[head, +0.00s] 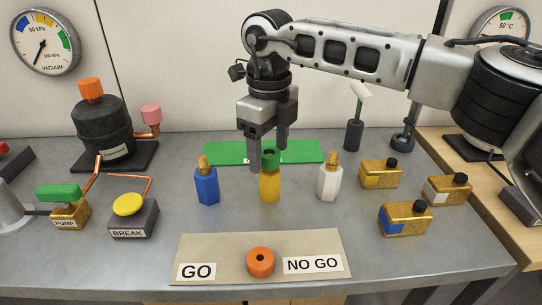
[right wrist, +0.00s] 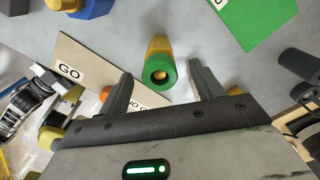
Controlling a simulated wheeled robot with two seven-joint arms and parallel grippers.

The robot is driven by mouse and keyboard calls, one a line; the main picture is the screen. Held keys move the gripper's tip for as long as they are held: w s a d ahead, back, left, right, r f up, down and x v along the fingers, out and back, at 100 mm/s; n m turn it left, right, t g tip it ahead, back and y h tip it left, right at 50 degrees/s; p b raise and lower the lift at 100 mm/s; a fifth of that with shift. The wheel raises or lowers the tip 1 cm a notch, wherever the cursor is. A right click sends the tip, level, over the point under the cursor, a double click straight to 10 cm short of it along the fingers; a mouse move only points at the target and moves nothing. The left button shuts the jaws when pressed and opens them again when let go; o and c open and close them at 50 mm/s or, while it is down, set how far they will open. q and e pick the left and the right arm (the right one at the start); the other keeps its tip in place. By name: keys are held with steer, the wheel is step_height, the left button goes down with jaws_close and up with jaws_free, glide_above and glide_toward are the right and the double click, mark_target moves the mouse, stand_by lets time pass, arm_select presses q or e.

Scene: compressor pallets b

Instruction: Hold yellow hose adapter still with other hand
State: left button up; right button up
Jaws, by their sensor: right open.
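The yellow hose adapter (head: 269,186) stands upright on the grey bench between a blue and a white one. A green ring (head: 270,157) sits on its top; in the right wrist view the green ring (right wrist: 158,74) shows end-on with a brass tip in its hole. My right gripper (head: 268,155) points down from above with open jaws. In the right wrist view the adapter's yellow body (right wrist: 159,47) lies beyond and between the open fingers, with gaps on both sides. I cannot tell how far the fingertips reach down beside it. My left gripper is not in view.
The blue adapter (head: 207,187) and white adapter (head: 329,183) stand close on either side. A GO / NO GO board (head: 222,252) with an orange ring (head: 260,261) lies in front. A green mat (head: 225,151) lies behind. Several brass blocks (head: 405,219) stand right; pump and break controls stand left.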

arm_select(q)
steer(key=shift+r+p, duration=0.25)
steer(key=shift+p, duration=0.65)
arm_select(e)
step_height(320, 180, up, 15)
steer(key=shift+r, duration=0.2)
